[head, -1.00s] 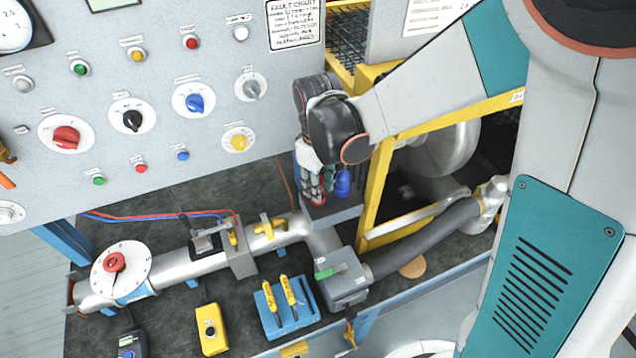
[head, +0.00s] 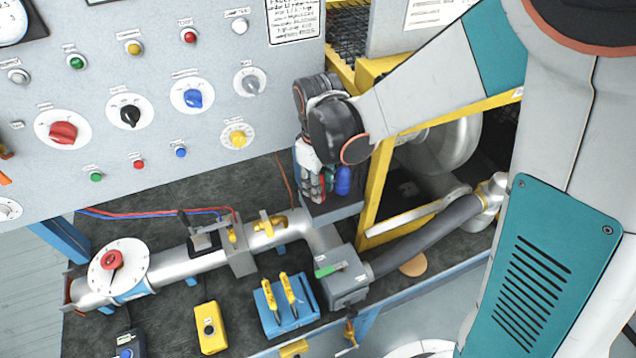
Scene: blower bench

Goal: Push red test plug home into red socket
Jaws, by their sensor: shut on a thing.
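My gripper (head: 316,193) points down over the grey block (head: 338,213) beside the yellow frame. Its fingers are shut on the red test plug, of which only a thin sliver of red shows between and beside them. The fingertips are low, at or just above the top of the block. The red socket is hidden behind the fingers, so I cannot tell how deep the plug sits. A blue plug (head: 343,181) stands upright on the block, just right of the fingers.
A grey panel with knobs (head: 130,112) and lamps rises on the left. The yellow frame (head: 374,195) stands close right of the gripper. Below are a silver pipe (head: 190,263), a grey junction box (head: 346,285), a blue holder with yellow-handled tools (head: 284,318) and a yellow box (head: 210,330).

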